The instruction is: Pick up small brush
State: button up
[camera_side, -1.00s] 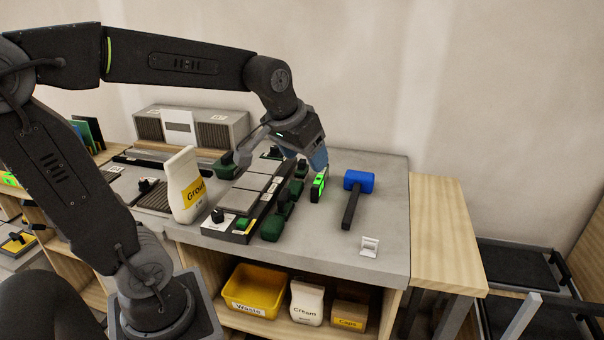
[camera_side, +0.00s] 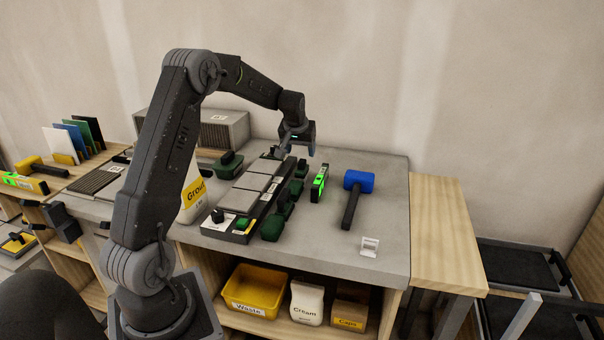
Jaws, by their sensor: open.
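My gripper (camera_side: 298,147) is open and empty, fingers pointing down above the back end of the tile board. I cannot clearly pick out a small brush. A dark-handled green tool (camera_side: 228,163) lies left of the board's back end, apart from my gripper. A small dark and green item (camera_side: 272,154) is at the board's back end, just left of my fingers. It is too small to tell what it is. The black tile board (camera_side: 240,237) holds grey tiles (camera_side: 251,181), with a black knob (camera_side: 217,215) and a small green piece (camera_side: 243,224) at its front.
Several dark green pieces (camera_side: 272,228) line the board's right side. A green-lit level (camera_side: 319,184) stands right of them, then a blue mallet (camera_side: 358,182). The grout bag (camera_side: 194,195) is partly hidden behind my arm. A grey box (camera_side: 225,128) stands behind. The worktop's right side is mostly clear.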

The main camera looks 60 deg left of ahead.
aim_at(301, 162)
jog(key=x, duration=0.9)
jog(key=shift+s+f, duration=0.15)
jog(key=shift+f, duration=0.1)
jog(key=c, duration=1.2)
jog(key=shift+r, duration=0.15)
